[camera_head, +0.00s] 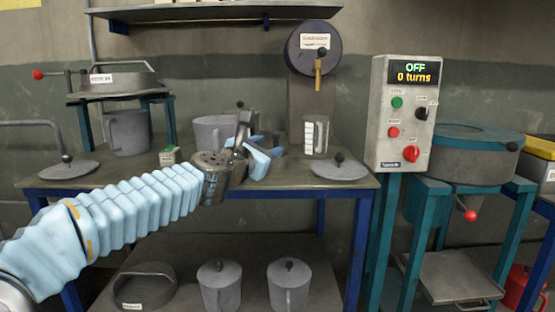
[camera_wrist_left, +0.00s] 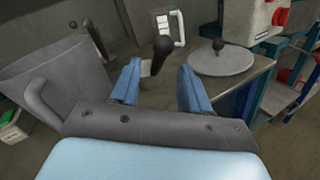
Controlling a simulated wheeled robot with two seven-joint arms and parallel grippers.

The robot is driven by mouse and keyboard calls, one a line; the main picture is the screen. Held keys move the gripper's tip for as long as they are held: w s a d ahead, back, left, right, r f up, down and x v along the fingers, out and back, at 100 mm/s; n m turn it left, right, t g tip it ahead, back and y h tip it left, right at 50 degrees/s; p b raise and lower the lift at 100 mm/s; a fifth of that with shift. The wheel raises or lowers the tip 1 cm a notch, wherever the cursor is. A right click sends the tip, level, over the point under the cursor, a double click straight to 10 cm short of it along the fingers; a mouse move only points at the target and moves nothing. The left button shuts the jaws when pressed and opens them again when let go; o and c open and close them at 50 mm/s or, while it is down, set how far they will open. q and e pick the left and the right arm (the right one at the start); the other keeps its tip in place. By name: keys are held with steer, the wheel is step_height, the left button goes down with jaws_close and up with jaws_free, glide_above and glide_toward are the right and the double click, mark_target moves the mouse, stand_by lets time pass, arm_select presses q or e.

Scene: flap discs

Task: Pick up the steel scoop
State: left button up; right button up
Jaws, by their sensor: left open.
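The steel scoop appears to be the small grey piece with an upright black handle (camera_wrist_left: 160,52) in the left wrist view. It stands on the bench just beyond my left fingertips, and its handle shows between them. In the head view, only a dark bit of handle (camera_head: 276,139) shows behind my left gripper (camera_head: 262,158); the rest is hidden. The left gripper is open, with its two blue fingers (camera_wrist_left: 160,82) apart and empty. It is low over the bench, and I cannot tell whether it touches the scoop. My right gripper is not in view.
A grey container (camera_head: 213,130) stands close to the left gripper. A clear measuring jug (camera_head: 315,135) and a round lid (camera_head: 339,168) lie beyond, to the right. A control box (camera_head: 403,112) reads OFF, 0 turns. Bare bench (camera_head: 290,180) shows in front.

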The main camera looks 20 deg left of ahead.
mark_target(274, 142)
arm_select(q)
steer(key=w, duration=0.1)
steer(key=w+p, duration=0.1)
steer(key=w, duration=0.2)
steer(key=shift+w+d+r+p, duration=0.15)
steer(key=shift+w+d+p, duration=0.05)
steer(key=shift+d+p, duration=0.15)
steer(key=shift+w+d, duration=0.1)
steer(key=shift+w, duration=0.5)
jaws_close()
